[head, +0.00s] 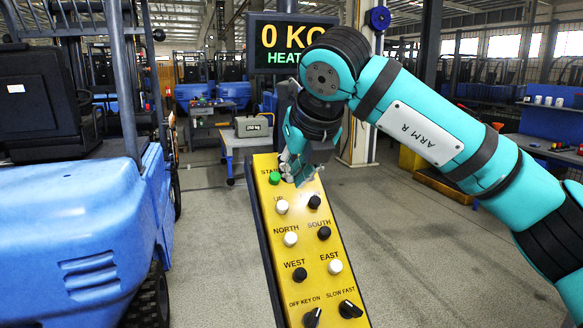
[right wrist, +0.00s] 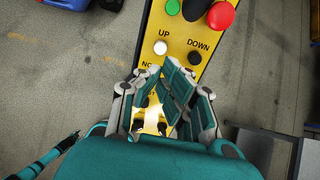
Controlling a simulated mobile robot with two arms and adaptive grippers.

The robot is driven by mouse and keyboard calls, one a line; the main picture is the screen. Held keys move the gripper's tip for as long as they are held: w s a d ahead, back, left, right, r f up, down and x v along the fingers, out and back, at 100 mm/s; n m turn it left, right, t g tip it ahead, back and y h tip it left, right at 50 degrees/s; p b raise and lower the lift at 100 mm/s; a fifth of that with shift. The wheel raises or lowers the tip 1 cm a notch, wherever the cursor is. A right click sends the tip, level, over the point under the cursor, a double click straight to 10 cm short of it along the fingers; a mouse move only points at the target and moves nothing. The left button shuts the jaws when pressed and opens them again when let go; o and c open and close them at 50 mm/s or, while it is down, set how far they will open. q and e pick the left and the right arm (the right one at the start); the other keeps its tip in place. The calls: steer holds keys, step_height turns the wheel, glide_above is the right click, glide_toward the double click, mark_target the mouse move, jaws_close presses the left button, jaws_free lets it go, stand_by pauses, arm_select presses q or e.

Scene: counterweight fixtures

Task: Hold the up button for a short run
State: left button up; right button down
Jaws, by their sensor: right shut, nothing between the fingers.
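A yellow control panel (head: 268,222) slopes toward me in the head view, with labelled buttons. The white UP button (head: 281,206) is uncovered there, its label partly hidden by glare or my fingers. In the right wrist view the UP button (right wrist: 160,47) sits left of the black DOWN button (right wrist: 194,57). My right gripper (head: 299,178) is shut and empty above the upper panel. In the right wrist view its fingertips (right wrist: 174,68) appear just below and between UP and DOWN. I cannot tell whether they touch the panel.
A green START button (head: 275,178) and a red button (right wrist: 221,14) lie near UP. A display (head: 290,45) reads 0 KG, partly hidden by my right arm. A grey weight (head: 253,127) stands on a cart behind. A blue forklift (head: 75,235) stands at left.

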mark_target(283, 205)
steer(key=x, duration=0.7)
steer(key=shift+b, duration=0.3)
steer(key=shift+w+f, duration=0.2)
steer(key=shift+f, duration=0.1)
arm_select(q)
steer(key=shift+s+d+f, duration=0.2)
steer(key=shift+s+f, duration=0.2)
steer(key=shift+w, duration=0.15)
arm_select(e)
steer(key=shift+f, duration=0.1)
arm_select(q)
steer(key=shift+a+f+b, duration=0.1)
steer(key=shift+f+b, duration=0.3)
steer(key=shift+b, duration=0.05)
arm_select(e)
steer(key=shift+x, duration=1.8)
stand_by(3.7)
